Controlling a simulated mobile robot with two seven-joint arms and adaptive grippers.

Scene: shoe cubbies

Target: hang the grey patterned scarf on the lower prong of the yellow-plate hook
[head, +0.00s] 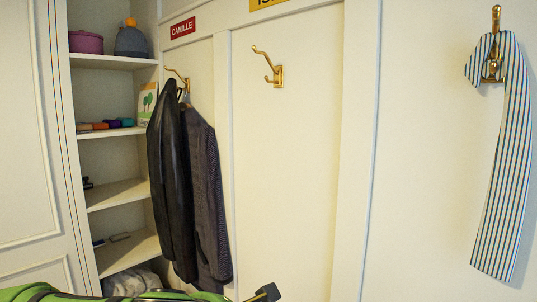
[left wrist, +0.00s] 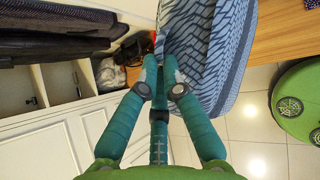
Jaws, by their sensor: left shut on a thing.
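The grey patterned scarf (left wrist: 205,45) shows in the left wrist view as blue-grey cloth with a dark zigzag pattern, hanging at and right of my left fingertips. My left gripper (left wrist: 160,75) is shut on it; the exact grip is partly hidden by the fingers. The scarf is not visible in the head view. The brass hook (head: 272,70) under the yellow plate (head: 267,5) has a long upper prong and a short lower prong (head: 268,79). Both prongs are bare. My right gripper is not in view.
Dark jackets (head: 190,185) hang on the hook left of it, under the red CAMILLE plate (head: 183,28). A striped scarf (head: 503,160) hangs on the far-right hook. Cubbies (head: 112,62) stand at left. The panel below the yellow-plate hook is clear. A wooden surface (left wrist: 285,32) shows in the wrist view.

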